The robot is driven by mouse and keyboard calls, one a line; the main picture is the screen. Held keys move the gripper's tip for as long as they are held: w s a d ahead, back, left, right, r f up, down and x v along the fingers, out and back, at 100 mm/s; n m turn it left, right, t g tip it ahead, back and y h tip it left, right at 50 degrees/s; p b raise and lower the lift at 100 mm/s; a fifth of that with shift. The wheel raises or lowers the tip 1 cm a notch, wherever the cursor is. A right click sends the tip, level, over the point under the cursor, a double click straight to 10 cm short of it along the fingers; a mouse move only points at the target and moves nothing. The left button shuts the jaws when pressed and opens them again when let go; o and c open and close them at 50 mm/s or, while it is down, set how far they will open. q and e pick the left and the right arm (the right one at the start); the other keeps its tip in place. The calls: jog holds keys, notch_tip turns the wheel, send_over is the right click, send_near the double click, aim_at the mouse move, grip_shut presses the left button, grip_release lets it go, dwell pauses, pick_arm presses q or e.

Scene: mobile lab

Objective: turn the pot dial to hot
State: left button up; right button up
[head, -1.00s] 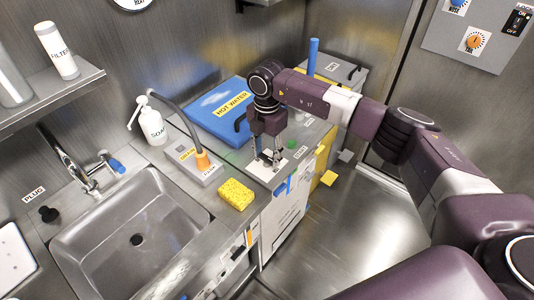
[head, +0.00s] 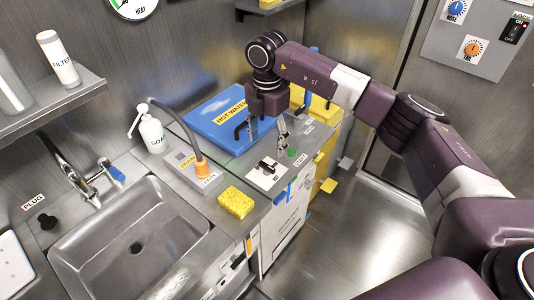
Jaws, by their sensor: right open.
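A black dial handle (head: 267,166) sits on a white plate (head: 258,178) at the counter's front edge, slanting across the plate. The plate's small markings are too small to read. Behind it is the blue lid labelled HOT WATER (head: 214,122). My right gripper (head: 262,133) points down above the lid's front right part, behind and above the dial. Its fingers are spread, with nothing between them, and it is apart from the dial. The arm hides part of the area behind the lid. My left gripper is not in view.
A green button (head: 292,152) is right of the plate. Left are an orange-tipped hose on a grey drain box (head: 188,172), a yellow sponge (head: 236,202), a soap bottle (head: 152,133) and a sink (head: 136,220). Yellow boxes (head: 322,112) stand behind right. The floor right is clear.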

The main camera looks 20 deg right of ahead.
jog(key=shift+r, duration=1.6)
